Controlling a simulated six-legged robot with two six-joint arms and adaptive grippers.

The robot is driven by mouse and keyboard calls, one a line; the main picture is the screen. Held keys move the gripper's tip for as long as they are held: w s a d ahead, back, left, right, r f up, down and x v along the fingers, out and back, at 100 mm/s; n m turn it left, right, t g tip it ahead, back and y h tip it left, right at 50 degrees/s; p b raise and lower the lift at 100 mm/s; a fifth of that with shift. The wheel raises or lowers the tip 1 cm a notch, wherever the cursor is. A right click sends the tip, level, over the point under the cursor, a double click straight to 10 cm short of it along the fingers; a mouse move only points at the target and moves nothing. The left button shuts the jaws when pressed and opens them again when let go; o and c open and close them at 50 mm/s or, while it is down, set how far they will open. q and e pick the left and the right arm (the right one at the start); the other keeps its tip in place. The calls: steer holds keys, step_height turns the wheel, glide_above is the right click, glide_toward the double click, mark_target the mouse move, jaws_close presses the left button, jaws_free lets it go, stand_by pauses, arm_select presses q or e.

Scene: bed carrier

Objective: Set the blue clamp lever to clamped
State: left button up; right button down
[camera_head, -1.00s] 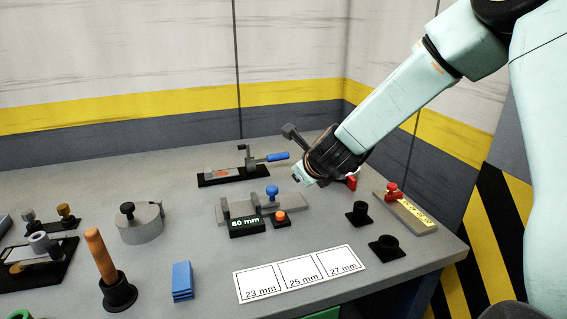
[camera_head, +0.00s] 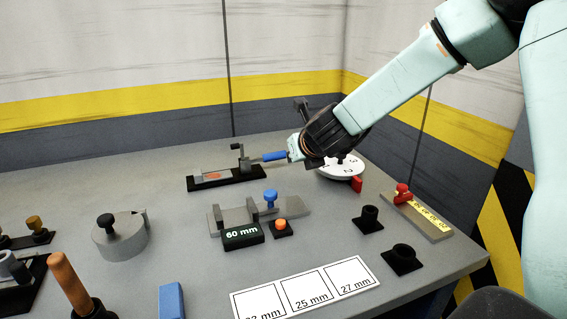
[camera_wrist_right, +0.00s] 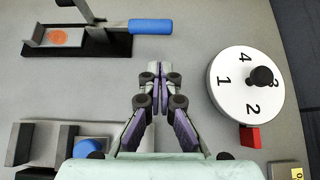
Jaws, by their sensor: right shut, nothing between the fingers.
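The clamp stands on a black base (camera_head: 240,182) at the back of the bench, with an upright bracket and an orange spot on its plate. Its blue lever (camera_head: 274,156) lies about level and points right; it also shows in the right wrist view (camera_wrist_right: 151,26). My right gripper (camera_head: 292,149) is shut and empty. In the head view its tip overlaps the lever's right end. In the right wrist view the fingers (camera_wrist_right: 157,70) are just short of the lever, with bench showing between. I cannot tell the height gap. My left gripper is not in view.
A white numbered dial (camera_head: 340,168) with a black knob stands right of the fingers, a red block (camera_wrist_right: 250,137) beside it. A fixture with a blue knob (camera_head: 270,197) and a 60 mm display (camera_head: 243,236) stand in front. The wall is behind.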

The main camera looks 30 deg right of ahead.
steer(key=shift+w+f, duration=0.3)
steer(key=shift+w, duration=0.05)
steer(key=b+x, duration=0.3)
steer(key=x, duration=0.5)
steer(key=shift+w+f, duration=0.25)
steer(key=shift+w, duration=0.2)
